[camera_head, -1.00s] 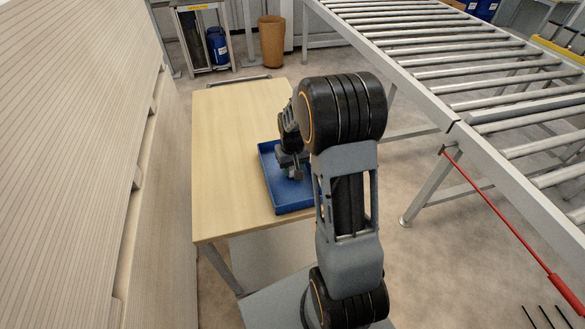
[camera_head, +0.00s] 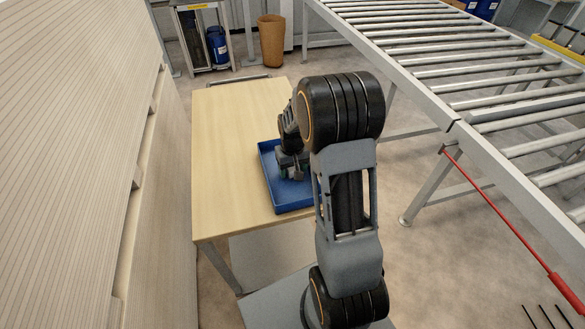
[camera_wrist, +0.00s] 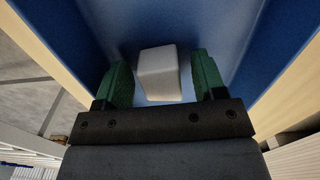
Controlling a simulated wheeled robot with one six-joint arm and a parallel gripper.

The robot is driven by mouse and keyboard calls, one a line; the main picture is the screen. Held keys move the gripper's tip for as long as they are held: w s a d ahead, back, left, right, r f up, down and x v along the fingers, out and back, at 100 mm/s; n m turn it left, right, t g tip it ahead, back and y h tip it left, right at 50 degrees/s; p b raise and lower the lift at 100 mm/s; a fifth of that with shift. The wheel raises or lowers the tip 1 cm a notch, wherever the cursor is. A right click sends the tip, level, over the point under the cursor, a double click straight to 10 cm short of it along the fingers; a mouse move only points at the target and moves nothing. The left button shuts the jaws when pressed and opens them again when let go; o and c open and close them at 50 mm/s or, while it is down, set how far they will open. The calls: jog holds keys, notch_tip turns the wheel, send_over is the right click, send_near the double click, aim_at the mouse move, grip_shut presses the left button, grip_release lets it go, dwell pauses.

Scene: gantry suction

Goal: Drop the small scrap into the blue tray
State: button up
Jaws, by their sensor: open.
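The blue tray (camera_head: 276,188) sits on the light wooden table, partly hidden behind my arm in the head view. In the wrist view, the blue tray (camera_wrist: 215,25) fills the space beyond my fingers. The small scrap, a pale grey-white block (camera_wrist: 160,73), lies between my two green fingers, with a gap on each side. It looks to be inside the tray. My gripper (camera_wrist: 160,85) is open around the scrap. In the head view my gripper (camera_head: 293,172) is low over the tray, and the scrap cannot be made out there.
The wooden table (camera_head: 225,150) is bare left of the tray. A tall stack of pale panels (camera_head: 75,170) stands at the left. A roller conveyor (camera_head: 450,70) runs along the right, with a red bar (camera_head: 500,220) by it. A brown bin (camera_head: 272,40) stands behind.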

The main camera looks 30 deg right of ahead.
notch_tip(320, 180, up, 12)
jog(key=s+a+r+t, duration=0.1)
jog(key=s+a+r, duration=0.1)
jog(key=s+a, duration=0.3)
jog(key=s+a+r+n+t, duration=0.1)
jog(key=s+a, duration=0.3)
jog(key=s, duration=0.7)
jog(key=shift+a+r+t, duration=0.35)
jog(key=shift+r+t, duration=0.15)
jog(key=shift+t, duration=0.2)
